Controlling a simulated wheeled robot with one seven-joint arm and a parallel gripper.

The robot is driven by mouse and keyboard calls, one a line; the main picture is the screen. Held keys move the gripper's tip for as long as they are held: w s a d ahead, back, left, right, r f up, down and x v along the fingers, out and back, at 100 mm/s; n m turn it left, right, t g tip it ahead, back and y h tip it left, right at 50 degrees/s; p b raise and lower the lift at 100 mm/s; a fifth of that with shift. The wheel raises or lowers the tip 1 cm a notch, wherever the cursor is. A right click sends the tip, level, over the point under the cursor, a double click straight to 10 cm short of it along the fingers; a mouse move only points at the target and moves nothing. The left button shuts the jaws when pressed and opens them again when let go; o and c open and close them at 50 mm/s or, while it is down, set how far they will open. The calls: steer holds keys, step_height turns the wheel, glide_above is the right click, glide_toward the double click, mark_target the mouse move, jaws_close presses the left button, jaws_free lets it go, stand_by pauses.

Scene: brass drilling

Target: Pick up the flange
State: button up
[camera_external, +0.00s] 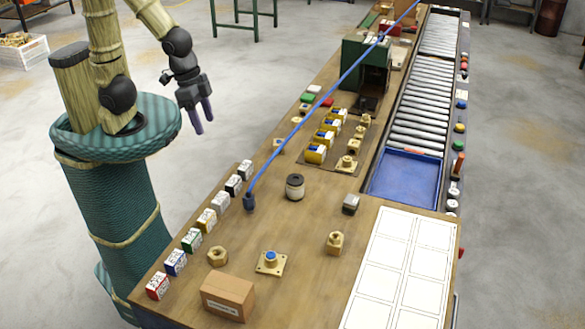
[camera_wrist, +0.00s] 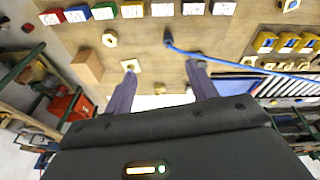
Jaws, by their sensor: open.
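A brass square flange plate with a round blue-topped centre (camera_external: 271,262) lies on the near part of the wooden bench, between a brass hex nut and a brass fitting. It also shows in the wrist view (camera_wrist: 131,65), just beyond the left fingertip. My gripper (camera_external: 204,124) is open and empty, held in the air left of the bench, well away from the flange. In the wrist view its two fingers (camera_wrist: 162,70) stand wide apart with nothing between them. Another flange-like brass part (camera_external: 346,163) sits on the board farther back.
A brass hex nut (camera_external: 217,256), cardboard box (camera_external: 228,296) and brass fitting (camera_external: 335,242) surround the flange. Small labelled boxes (camera_external: 206,220) line the bench's left edge. A blue cable (camera_external: 320,100) slants above the bench to a dark end near the boxes. A dark-lidded jar (camera_external: 295,187) stands mid-bench.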

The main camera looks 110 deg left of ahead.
steer(key=w+d+f+n+t+h+b, duration=0.1)
steer(key=w+d+f+n+h+b, duration=0.15)
steer(key=w+f+n+b, duration=0.35)
steer(key=w+d+f+n+t+h+b, duration=0.1)
steer(key=w+d+f+n+h+b, duration=0.2)
steer(key=n, duration=0.4)
steer(key=w+r+n+t+h+b, duration=0.1)
steer(key=w+r+n+t+b, duration=0.15)
steer(key=r+n, duration=0.4)
steer(key=w+r+n+t+h+b, duration=0.1)
steer(key=w+r+n+t+b, duration=0.15)
steer(key=r+n+t, duration=0.35)
step_height(320, 180, down, 26)
steer(key=n+g, duration=0.1)
steer(key=g, duration=0.1)
steer(key=shift+s+r, duration=0.15)
steer(key=shift+s, duration=0.3)
steer(key=shift+a, duration=0.1)
glide_toward(273, 258)
steer(key=shift+h, duration=0.25)
steer(key=x, duration=0.5)
steer(key=shift+a, duration=0.1)
steer(key=shift+w+f, duration=0.2)
steer(key=shift+w, duration=0.15)
